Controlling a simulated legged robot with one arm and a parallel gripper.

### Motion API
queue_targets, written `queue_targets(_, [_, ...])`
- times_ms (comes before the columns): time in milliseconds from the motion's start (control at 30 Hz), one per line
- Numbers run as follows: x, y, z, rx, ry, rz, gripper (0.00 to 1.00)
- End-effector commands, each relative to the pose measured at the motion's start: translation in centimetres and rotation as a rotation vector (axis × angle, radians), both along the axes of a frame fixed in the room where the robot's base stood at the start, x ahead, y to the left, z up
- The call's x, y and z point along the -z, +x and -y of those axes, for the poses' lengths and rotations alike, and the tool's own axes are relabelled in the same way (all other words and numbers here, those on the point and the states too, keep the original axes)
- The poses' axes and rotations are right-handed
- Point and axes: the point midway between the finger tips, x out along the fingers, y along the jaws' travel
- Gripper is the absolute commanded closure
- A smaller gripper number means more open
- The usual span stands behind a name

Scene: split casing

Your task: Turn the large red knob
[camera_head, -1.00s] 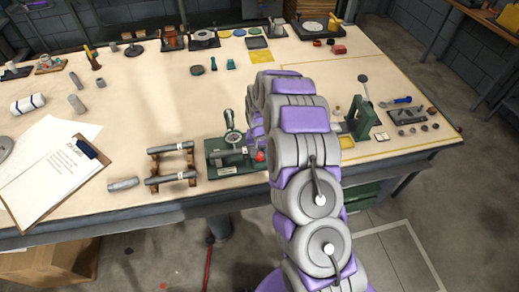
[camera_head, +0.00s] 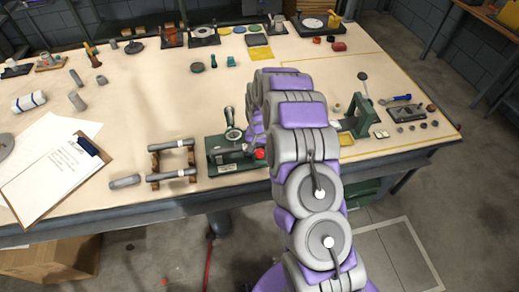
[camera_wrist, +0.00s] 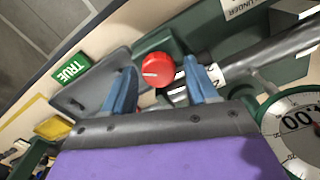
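The red knob (camera_wrist: 157,70) shows in the wrist view as a round cap with a white pointer line. In the head view the red knob (camera_head: 259,154) is at the front right of a green bench device (camera_head: 222,162). My gripper (camera_wrist: 160,84) has its two blue fingers apart, one on each side of the knob. The right finger is close to the knob's edge; I cannot tell whether it touches. The left finger has a small gap to it. In the head view my arm hides the gripper's fingers.
A dial gauge (camera_wrist: 300,125) and a grey cylinder (camera_wrist: 260,60) are close to the right of the gripper. In the head view, a rack with bars (camera_head: 172,162) stands left of the device, and a green press (camera_head: 361,118) right of my arm.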

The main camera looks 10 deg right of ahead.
Motion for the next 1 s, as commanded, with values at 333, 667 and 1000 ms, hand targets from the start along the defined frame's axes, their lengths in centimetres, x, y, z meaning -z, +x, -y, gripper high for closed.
queue_targets(333, [-0.2, 0.0, 0.0, 0.0, 0.0, 0.0, 0.35])
queue_targets(667, [-5.4, 0.2, 0.0, 0.001, 0.0, 0.004, 0.35])
queue_targets(1000, [-13.0, 0.2, 0.0, -0.001, -0.001, 0.003, 0.35])
